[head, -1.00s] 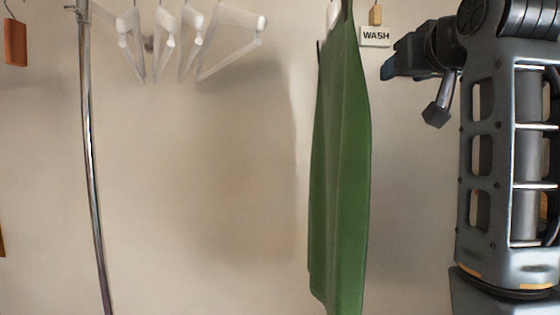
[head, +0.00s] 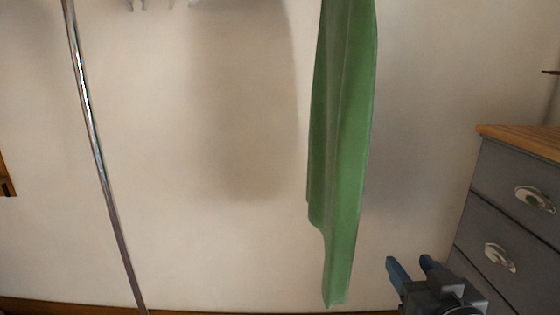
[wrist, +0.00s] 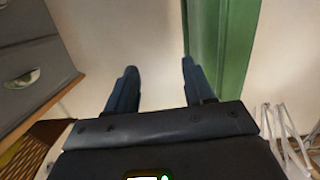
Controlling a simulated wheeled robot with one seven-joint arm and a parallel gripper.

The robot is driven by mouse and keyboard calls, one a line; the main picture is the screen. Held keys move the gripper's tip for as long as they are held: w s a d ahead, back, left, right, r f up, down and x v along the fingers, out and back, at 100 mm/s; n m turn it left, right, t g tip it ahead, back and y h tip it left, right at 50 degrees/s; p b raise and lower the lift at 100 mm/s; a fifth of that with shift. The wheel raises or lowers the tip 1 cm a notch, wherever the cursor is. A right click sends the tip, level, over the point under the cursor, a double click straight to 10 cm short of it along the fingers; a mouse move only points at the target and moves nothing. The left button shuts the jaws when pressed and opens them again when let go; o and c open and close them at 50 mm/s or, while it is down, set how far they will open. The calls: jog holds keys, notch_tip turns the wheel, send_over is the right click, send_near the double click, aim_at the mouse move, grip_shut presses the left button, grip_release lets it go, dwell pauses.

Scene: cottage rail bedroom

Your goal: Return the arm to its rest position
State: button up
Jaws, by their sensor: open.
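My gripper (head: 412,265) is at the lower right of the head view, in front of the wall and beside the drawer unit. Its two blue-grey fingers are apart with nothing between them. In the wrist view my gripper (wrist: 158,80) points at bare wall, open and empty. The green garment (head: 342,150) hangs to the left of my gripper in the head view, and my gripper looks apart from it. It also shows in the wrist view (wrist: 232,45), to the right of the fingers. Most of my arm is out of the head view.
A grey drawer unit (head: 510,195) with a wooden top stands at the right. A metal pole (head: 95,150) rises at the left. White hangers (head: 165,4) show at the top edge, and also in the wrist view (wrist: 285,135). The wall between pole and garment is clear.

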jog(key=s+f+g, duration=0.1)
jog(key=s+f, duration=0.4)
jog(key=s, duration=0.6)
jog(key=s+f, duration=0.6)
jog(key=s, duration=0.4)
jog(key=f+v, duration=0.1)
jog(key=v, duration=1.8)
jog(key=shift+s+g, duration=0.3)
jog(key=shift+s, duration=0.05)
